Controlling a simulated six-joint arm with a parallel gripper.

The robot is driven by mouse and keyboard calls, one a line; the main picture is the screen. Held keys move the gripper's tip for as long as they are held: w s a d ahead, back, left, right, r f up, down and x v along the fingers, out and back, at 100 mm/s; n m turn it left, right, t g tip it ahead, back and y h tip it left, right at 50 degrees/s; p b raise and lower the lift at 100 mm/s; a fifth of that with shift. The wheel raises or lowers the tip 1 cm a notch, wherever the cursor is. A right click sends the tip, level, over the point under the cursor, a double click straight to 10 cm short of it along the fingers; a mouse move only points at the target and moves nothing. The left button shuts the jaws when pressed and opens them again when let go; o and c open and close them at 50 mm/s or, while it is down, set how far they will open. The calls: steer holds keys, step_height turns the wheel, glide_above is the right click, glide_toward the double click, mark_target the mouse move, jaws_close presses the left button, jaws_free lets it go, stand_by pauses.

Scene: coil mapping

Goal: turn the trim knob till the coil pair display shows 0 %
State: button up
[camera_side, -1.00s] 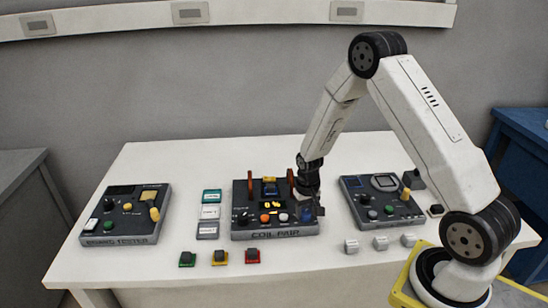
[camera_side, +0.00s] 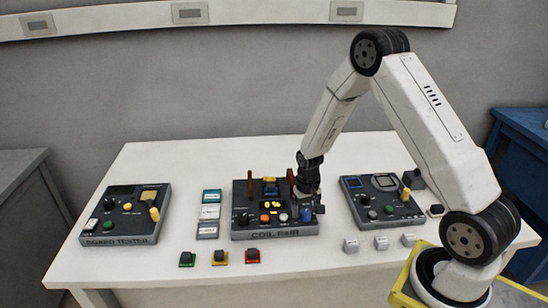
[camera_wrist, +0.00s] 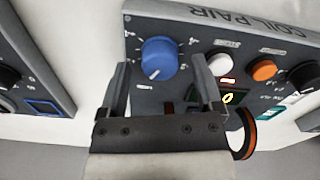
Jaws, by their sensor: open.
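The coil pair box (camera_side: 276,236) stands at the middle of the table. Its blue trim knob (camera_wrist: 160,58) has a white pointer line directed to the lower left in the wrist view; it also shows in the side view (camera_side: 307,214). The display (camera_side: 271,204) shows yellow characters, too small to read for certain; in the wrist view it is partly hidden behind a finger. My gripper (camera_wrist: 160,64) is open, with one finger on each side of the blue knob. I cannot tell whether either finger touches it.
White (camera_wrist: 225,64) and orange (camera_wrist: 264,70) buttons sit close beside my right finger in the wrist view. An orange-rimmed upright ring (camera_wrist: 244,135) stands behind them. The board tester (camera_side: 124,215) is at the left, another panel (camera_side: 383,203) to the right.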

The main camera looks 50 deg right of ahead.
mark_target(306, 212)
steer(key=shift+r, duration=3.55)
steer(key=s+a+r+n+t, duration=0.2)
steer(key=s+a+r+n, duration=0.4)
steer(key=a, duration=0.7)
steer(key=s+r, duration=0.2)
steer(key=s, duration=0.2)
steer(key=shift+s+a+r+t, duration=0.2)
steer(key=shift+s+t, duration=0.1)
steer(key=shift+s, duration=0.1)
